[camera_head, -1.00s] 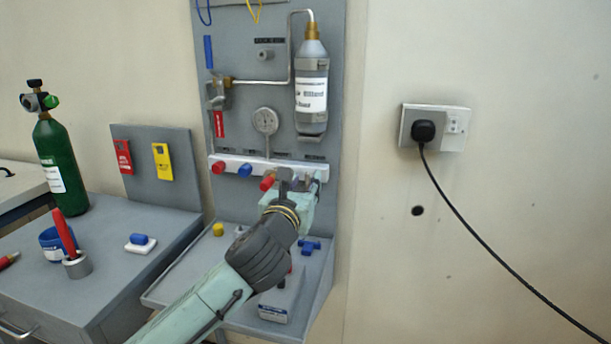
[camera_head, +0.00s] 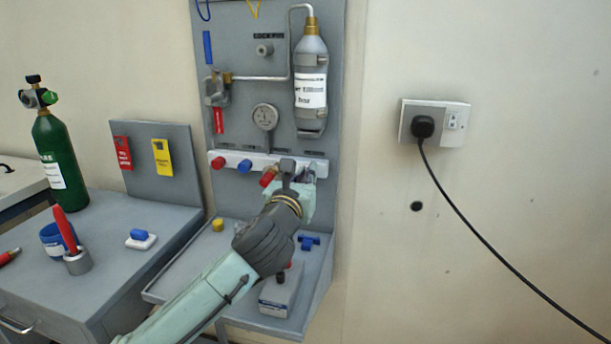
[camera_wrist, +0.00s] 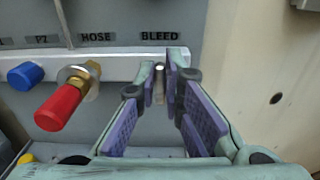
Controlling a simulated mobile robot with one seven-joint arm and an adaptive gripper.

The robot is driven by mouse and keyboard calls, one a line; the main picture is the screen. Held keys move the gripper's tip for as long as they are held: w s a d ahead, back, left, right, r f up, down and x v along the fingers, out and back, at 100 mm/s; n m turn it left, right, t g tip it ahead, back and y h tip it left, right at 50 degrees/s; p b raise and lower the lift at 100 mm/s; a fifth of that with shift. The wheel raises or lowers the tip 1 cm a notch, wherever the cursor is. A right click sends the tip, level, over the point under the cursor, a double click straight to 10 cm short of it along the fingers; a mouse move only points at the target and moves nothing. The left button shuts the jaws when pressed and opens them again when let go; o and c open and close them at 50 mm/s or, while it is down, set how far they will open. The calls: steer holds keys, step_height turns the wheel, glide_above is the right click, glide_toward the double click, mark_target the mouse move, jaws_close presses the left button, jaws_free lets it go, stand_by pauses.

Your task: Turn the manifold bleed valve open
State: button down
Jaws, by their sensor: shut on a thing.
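The white manifold bar (camera_head: 262,158) runs across the grey panel, and it also shows in the wrist view (camera_wrist: 118,64). The bleed valve (camera_wrist: 159,67) shows as a small silvery stem under the BLEED label in the wrist view. My gripper (camera_wrist: 163,78) has its two purple-padded fingertips on either side of the stem and is shut on it. The fingers hide most of the valve, so I cannot tell how far it is turned. In the head view my gripper (camera_head: 300,172) is at the right end of the bar.
A red knob with a brass fitting (camera_wrist: 62,104) under HOSE is close left of my gripper, with a blue knob (camera_wrist: 26,75) beyond. The grey bottle (camera_head: 311,85) and gauge (camera_head: 265,117) are above. A grey box (camera_head: 281,292) stands on the shelf below.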

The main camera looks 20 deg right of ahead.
steer(key=shift+n, duration=0.4)
steer(key=shift+f+n+p, duration=0.35)
steer(key=shift+n+p, duration=0.25)
steer(key=shift+n, duration=5.25)
steer(key=shift+f+n+p, duration=0.4)
steer(key=shift+n+p, duration=0.25)
steer(key=shift+n, duration=5.25)
steer(key=shift+f+n+p, duration=0.35)
steer(key=shift+n+p, duration=0.25)
steer(key=shift+n, duration=5.25)
